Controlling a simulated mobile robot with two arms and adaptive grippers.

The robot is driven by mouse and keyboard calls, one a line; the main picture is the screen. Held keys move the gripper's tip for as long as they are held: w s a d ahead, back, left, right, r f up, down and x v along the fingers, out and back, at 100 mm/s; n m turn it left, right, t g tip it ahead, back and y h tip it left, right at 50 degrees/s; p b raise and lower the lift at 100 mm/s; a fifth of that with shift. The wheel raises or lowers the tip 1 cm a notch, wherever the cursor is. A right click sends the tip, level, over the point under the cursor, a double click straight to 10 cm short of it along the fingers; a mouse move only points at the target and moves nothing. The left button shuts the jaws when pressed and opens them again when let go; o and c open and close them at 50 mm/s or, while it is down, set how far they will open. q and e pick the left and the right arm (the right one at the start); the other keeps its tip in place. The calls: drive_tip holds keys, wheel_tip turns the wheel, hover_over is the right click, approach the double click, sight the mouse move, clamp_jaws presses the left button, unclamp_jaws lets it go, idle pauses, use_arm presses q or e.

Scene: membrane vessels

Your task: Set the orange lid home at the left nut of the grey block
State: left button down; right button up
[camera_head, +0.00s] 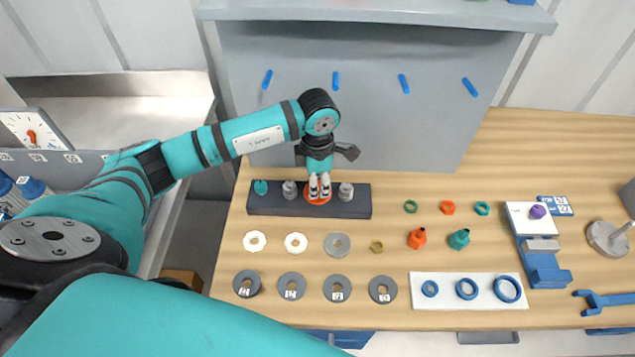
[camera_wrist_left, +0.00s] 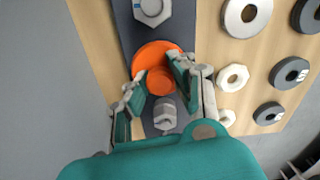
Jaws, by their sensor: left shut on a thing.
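The orange lid (camera_head: 317,197) is a round disc with a knob on top. My left gripper (camera_head: 319,182) points down and is shut on it. In the wrist view the fingers (camera_wrist_left: 161,85) stand on both sides of the lid's knob (camera_wrist_left: 155,58). The lid is over the dark grey block (camera_head: 268,206), between the left nut (camera_head: 289,190) and the right nut (camera_head: 346,192). In the wrist view the left nut (camera_wrist_left: 165,116) is below the lid and the right nut (camera_wrist_left: 152,10) above it. I cannot tell whether the lid touches the block. My right gripper is out of view.
A teal piece (camera_head: 260,187) sits at the block's left end. Several washers (camera_head: 296,243) and dark rings (camera_head: 291,286) lie in front. A grey panel (camera_head: 350,100) stands close behind. Small coloured nuts (camera_head: 447,207) lie to the right.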

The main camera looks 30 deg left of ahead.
use_arm(q)
drive_tip(key=shift+f+b, duration=0.2)
drive_tip(key=shift+b, duration=0.2)
idle(0.3)
drive_tip(key=c, duration=1)
unclamp_jaws()
drive_tip(key=shift+c, duration=0.2)
wheel_tip(320, 180, up, 12)
